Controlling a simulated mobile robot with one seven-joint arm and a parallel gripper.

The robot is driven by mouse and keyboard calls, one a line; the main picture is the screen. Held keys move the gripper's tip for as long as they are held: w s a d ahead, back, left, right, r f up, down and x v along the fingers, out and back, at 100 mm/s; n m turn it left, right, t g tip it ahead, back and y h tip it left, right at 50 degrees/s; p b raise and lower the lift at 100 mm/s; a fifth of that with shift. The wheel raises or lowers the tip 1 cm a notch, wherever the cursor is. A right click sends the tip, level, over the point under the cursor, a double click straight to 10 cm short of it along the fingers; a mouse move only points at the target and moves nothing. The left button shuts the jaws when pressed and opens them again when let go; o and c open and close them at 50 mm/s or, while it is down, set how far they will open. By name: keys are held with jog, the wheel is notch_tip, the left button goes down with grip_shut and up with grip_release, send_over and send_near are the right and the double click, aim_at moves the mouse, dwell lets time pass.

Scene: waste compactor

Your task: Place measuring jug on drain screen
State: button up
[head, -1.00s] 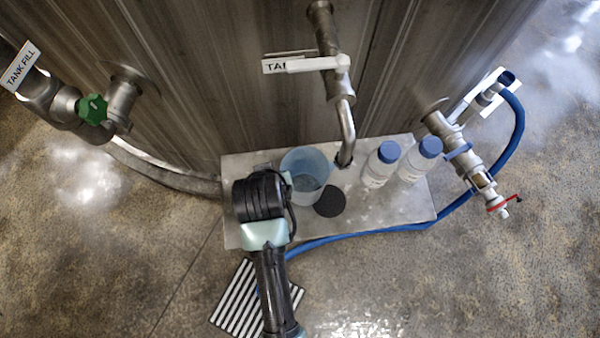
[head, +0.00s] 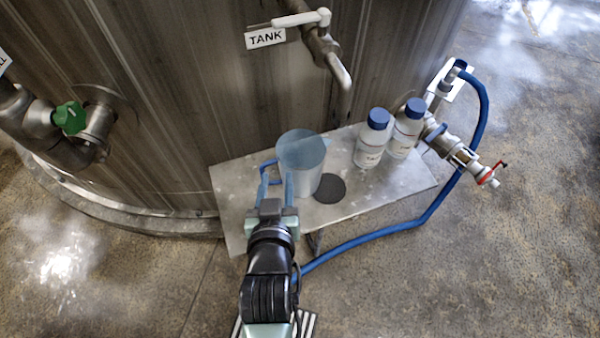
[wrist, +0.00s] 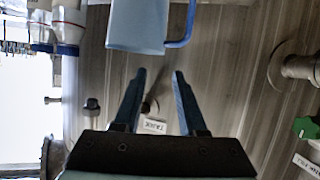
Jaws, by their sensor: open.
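The measuring jug (head: 304,165) is a translucent blue, open-topped vessel standing upright on the metal shelf. Its blue handle (head: 268,170) points left. A dark round disc (head: 329,189), which looks like the drain screen, lies flat on the shelf just right of the jug. My gripper (head: 275,182) is open and empty at the front left of the jug, close to the handle. In the wrist view the jug (wrist: 137,25) and its handle (wrist: 184,28) show beyond the fingertips (wrist: 159,74). Whether a finger touches the handle I cannot tell.
Two white bottles with blue caps (head: 371,140) (head: 406,130) stand right of the disc on the shelf (head: 400,185). A tap spout (head: 338,70) hangs above from the tank. A blue hose (head: 400,226) runs around the front. A striped floor grate (head: 308,323) is partly hidden by my arm.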

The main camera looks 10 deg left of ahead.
aim_at(278, 153)
jog(key=x, duration=1)
jog(key=shift+a, duration=0.2)
jog(key=shift+c, duration=0.3)
grip_shut()
jog(key=shift+s+f, duration=0.1)
jog(key=shift+f, duration=0.05)
dwell(0.7)
